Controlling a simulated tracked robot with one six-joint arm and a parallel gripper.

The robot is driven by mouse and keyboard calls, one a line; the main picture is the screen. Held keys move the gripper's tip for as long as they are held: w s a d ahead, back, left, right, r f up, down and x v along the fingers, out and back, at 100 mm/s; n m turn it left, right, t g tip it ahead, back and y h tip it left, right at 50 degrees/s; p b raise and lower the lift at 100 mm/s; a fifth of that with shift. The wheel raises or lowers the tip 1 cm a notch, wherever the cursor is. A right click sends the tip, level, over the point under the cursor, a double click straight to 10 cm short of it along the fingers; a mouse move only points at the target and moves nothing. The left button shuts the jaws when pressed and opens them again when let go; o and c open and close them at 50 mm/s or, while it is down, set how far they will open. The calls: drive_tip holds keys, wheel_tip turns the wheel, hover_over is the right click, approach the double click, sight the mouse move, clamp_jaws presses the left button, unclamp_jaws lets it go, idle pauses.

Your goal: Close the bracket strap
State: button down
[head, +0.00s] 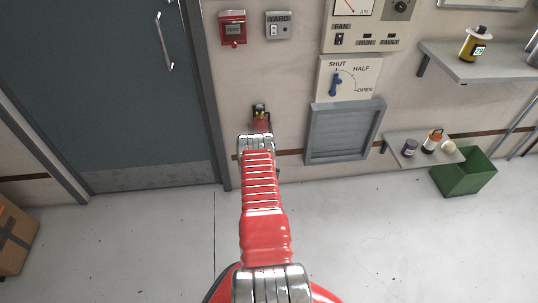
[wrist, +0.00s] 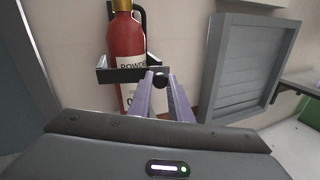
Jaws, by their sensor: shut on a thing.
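A red fire extinguisher (wrist: 124,38) with a white label reading POWDER stands upright against the wall in the wrist view. A dark bracket strap (wrist: 120,75) runs across its front at label height. My gripper (wrist: 161,84) is shut on a round black knob (wrist: 160,79) just right of the extinguisher, by the strap's right end. Whether the strap is latched cannot be told, as the fingers cover that area. In the head view the top of the extinguisher (head: 261,113) shows beyond my arm, which hides the strap and the fingers.
A grey louvred vent (head: 343,133) is on the wall to the right, below a SHUT/HALF/OPEN lever panel (head: 348,78). A grey door (head: 100,90) is left. Shelves (head: 428,145) and a green bin (head: 465,172) stand right. The floor around is mostly clear.

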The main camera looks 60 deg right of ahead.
drive_tip(key=c, duration=2)
unclamp_jaws()
drive_tip(key=shift+w, duration=0.15)
drive_tip(key=o, duration=0.4)
drive_tip(key=shift+s, duration=0.2)
drive_tip(key=v, duration=1.4)
drive_tip(key=shift+w, duration=0.1)
drive_tip(key=shift+c, duration=0.4)
